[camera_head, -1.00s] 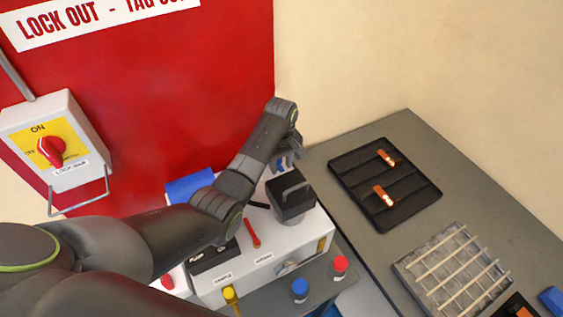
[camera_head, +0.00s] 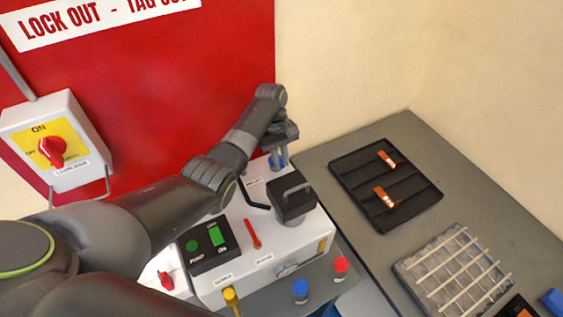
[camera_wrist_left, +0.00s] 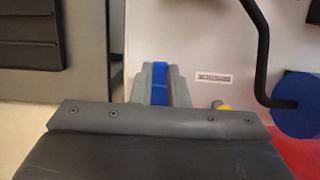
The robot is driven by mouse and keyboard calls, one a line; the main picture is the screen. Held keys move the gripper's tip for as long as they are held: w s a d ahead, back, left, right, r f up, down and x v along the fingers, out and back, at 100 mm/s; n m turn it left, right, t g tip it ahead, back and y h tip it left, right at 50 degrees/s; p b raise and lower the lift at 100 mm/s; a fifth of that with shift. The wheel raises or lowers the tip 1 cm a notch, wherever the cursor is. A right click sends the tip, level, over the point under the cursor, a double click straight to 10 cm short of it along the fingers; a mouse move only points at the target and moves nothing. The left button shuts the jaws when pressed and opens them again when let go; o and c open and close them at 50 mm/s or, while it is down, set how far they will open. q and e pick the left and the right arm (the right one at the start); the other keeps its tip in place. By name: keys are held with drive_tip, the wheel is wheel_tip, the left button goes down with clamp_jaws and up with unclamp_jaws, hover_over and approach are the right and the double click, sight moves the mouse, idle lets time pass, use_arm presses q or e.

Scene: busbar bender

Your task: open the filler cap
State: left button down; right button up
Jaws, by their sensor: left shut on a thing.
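The filler cap (camera_head: 273,163) is a small blue piece at the back of the white machine top. My left gripper (camera_head: 278,164) comes down on it from above and is shut on it. In the left wrist view, the blue cap (camera_wrist_left: 160,84) shows as a narrow strip between the two grey fingers (camera_wrist_left: 161,78). Most of the cap is hidden by the fingers, and I cannot tell whether it is seated or loose. A small label, too blurred to read, is on the white surface beside it. My right gripper is not in view.
A black block with a handle (camera_head: 293,200) and a bent black bar (camera_head: 252,196) stand close to the gripper. A pump switch box (camera_head: 208,246) and red lever (camera_head: 252,234) are nearer. A grey bench at right holds a black tray (camera_head: 365,177) and slatted rack (camera_head: 453,272).

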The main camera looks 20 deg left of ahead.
use_arm(q)
drive_tip(key=shift+w+a+r+g+h+b, duration=0.1)
drive_tip(key=shift+w+a+g+h+b, duration=0.15)
drive_tip(key=shift+b, duration=0.2)
drive_tip(key=shift+w+a+r+g+h+b, duration=0.1)
drive_tip(key=shift+w+a+g+h+b, duration=0.1)
drive_tip(key=shift+g+h+b, duration=0.45)
drive_tip(key=shift+r+b, duration=0.3)
drive_tip(key=shift+b, duration=0.3)
drive_tip(key=shift+a, duration=0.1)
